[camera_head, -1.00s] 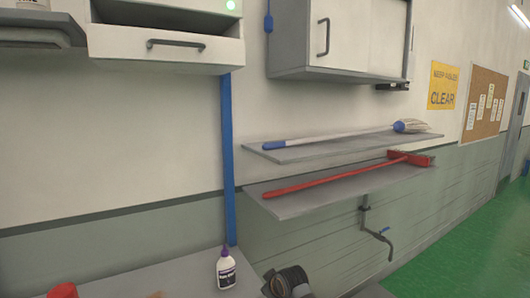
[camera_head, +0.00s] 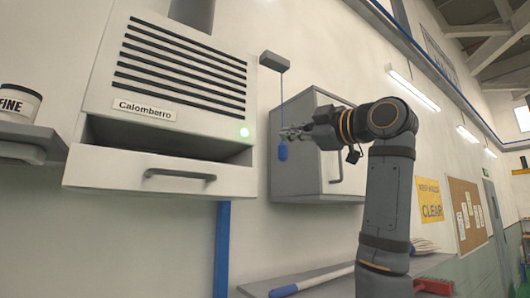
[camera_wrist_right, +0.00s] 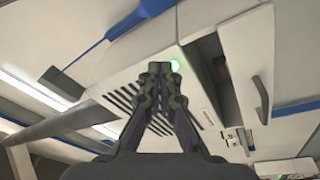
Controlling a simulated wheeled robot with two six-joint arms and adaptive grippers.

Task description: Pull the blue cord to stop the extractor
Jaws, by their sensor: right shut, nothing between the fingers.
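The extractor (camera_head: 170,95) is a white hood on the wall with dark slots, a "Calomberro" label and a lit green light (camera_head: 244,132). The blue cord (camera_head: 281,98) hangs from a small grey box (camera_head: 274,62) to the right of the hood and ends in a blue handle (camera_head: 283,151). My right gripper (camera_head: 288,133) is shut and empty, its tips close to the cord just above the handle in the head view. In the right wrist view, the blue handle (camera_wrist_right: 133,21) lies up and left of the shut fingertips (camera_wrist_right: 165,68), apart from them. My left gripper is out of view.
A white wall cabinet (camera_head: 310,170) stands behind my right gripper. The hood's lower front has a grey bar handle (camera_head: 180,175). A shelf (camera_head: 25,135) with a tub (camera_head: 18,104) is at the left. A lower shelf (camera_head: 255,286) holds a mop.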

